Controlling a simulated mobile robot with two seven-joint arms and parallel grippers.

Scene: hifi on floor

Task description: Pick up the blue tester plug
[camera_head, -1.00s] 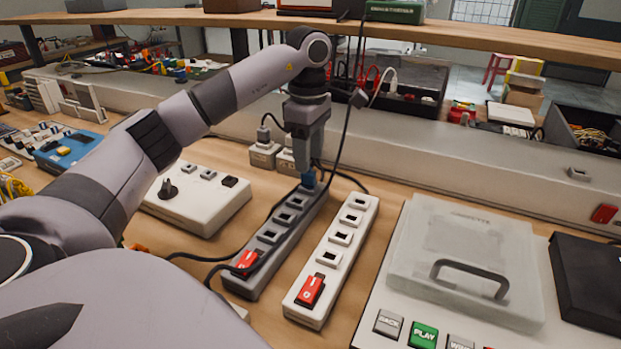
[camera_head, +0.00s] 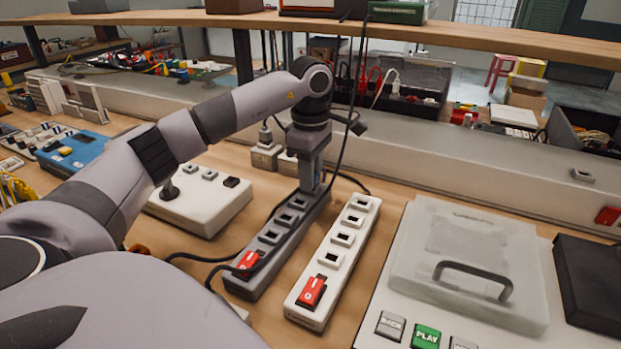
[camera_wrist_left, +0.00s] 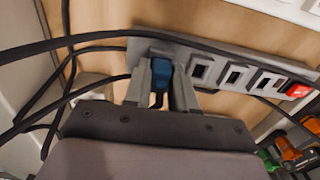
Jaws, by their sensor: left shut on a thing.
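The blue tester plug (camera_wrist_left: 160,74) shows in the left wrist view between the two fingers of my left gripper (camera_wrist_left: 160,90), which is shut on it. The plug sits at the end socket of the grey power strip (camera_wrist_left: 222,53); I cannot tell whether it is fully seated. In the head view my left gripper (camera_head: 311,187) points straight down at the far end of the grey power strip (camera_head: 265,270), and its fingers hide the plug there. My right gripper is not in view.
A white power strip (camera_head: 332,265) with a red switch lies just right of the grey one. A white control box (camera_head: 200,205) stands to the left. A clear-lidded case (camera_head: 465,262) is at right. Black cables run beside the gripper and across the bench.

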